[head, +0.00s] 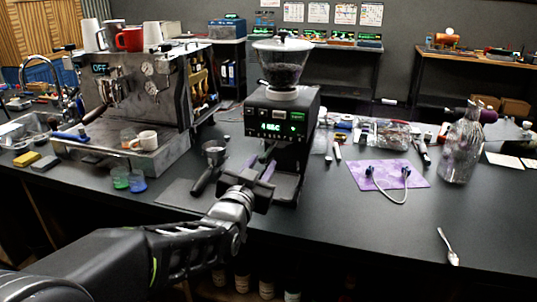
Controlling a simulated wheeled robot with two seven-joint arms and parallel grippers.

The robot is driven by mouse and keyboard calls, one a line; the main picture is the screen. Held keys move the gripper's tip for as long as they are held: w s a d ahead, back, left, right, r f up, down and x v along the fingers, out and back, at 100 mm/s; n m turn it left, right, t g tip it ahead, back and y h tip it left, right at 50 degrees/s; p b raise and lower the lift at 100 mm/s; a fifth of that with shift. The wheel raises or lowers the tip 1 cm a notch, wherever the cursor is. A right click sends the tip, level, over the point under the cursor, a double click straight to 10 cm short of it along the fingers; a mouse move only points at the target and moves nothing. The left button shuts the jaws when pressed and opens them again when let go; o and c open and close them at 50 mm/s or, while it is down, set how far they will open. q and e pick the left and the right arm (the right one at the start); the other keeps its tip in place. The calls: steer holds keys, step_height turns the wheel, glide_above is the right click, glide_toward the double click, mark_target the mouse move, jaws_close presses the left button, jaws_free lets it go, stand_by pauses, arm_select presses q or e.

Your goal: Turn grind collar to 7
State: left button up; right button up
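The coffee grinder (300,115) stands upright at the middle of the counter, with a lit green display on its front. Its clear hopper (282,62) holds dark beans. The grind collar (284,94) is the pale ring between hopper and body; its numbers are too small to read. My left gripper (261,160) is in front of the grinder's lower front, below the display and well below the collar. Its fingers look apart, with nothing clearly held between them. It hides part of the grinder's lower front. My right gripper is out of view.
The espresso machine (150,95) stands at left with cups on top. A portafilter (210,165) lies left of my gripper. A purple mat (388,174) with a hose, a glass bottle (462,145) and a spoon (448,246) are at right. The front right counter is mostly clear.

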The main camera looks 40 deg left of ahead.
mark_target(268, 153)
arm_select(q)
steer(key=p+x, duration=0.1)
steer(key=x, duration=0.5)
jaws_close()
steer(key=shift+f, duration=0.1)
stand_by(1.3)
